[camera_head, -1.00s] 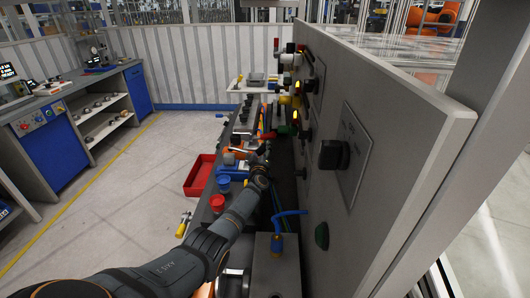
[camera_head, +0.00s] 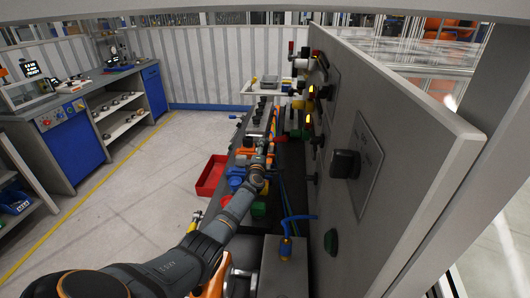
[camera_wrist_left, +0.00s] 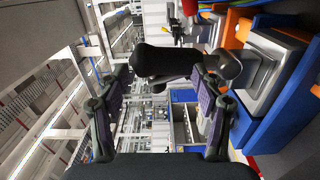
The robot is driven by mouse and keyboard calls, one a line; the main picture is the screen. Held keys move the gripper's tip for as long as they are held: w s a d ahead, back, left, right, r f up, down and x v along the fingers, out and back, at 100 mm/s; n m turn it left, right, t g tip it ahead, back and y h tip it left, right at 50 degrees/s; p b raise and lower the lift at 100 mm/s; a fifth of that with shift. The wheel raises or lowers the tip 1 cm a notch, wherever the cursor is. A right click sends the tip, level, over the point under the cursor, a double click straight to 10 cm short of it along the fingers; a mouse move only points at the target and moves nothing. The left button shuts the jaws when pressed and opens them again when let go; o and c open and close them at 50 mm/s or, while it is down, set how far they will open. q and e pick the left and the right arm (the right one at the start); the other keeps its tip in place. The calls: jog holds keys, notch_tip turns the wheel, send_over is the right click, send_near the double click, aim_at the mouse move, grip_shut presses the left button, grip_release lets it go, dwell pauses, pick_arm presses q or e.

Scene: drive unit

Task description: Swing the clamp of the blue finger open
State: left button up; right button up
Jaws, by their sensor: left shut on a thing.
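My left gripper (camera_head: 262,150) is over the narrow bench beside the grey panel. In the left wrist view my left gripper (camera_wrist_left: 165,95) has its two fingers at either side of a black clamp handle (camera_wrist_left: 168,60), and it is shut on this handle. The handle's dark arm runs right toward a grey metal block (camera_wrist_left: 268,65). The blue finger (camera_wrist_left: 295,95) is beside this block at the right of the wrist view, with orange parts around it. In the head view the clamp is too small and covered to make out. My right gripper is not in view.
A tall grey panel (camera_head: 400,150) with knobs and lamps stands close on the right of the arm. A red bin (camera_head: 211,178) lies on the floor left of the bench. A workbench (camera_head: 85,135) stands far left; the floor between is clear.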

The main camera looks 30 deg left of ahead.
pick_arm(q)
jog(key=shift+s+a+r+n, duration=0.15)
jog(key=shift+a+r+n, duration=0.15)
jog(key=shift+a, duration=0.15)
jog(key=o, duration=1.5)
jog(key=shift+a, duration=0.1)
jog(key=shift+o, duration=0.8)
jog(key=shift+a+f, duration=0.15)
jog(key=shift+f, duration=0.15)
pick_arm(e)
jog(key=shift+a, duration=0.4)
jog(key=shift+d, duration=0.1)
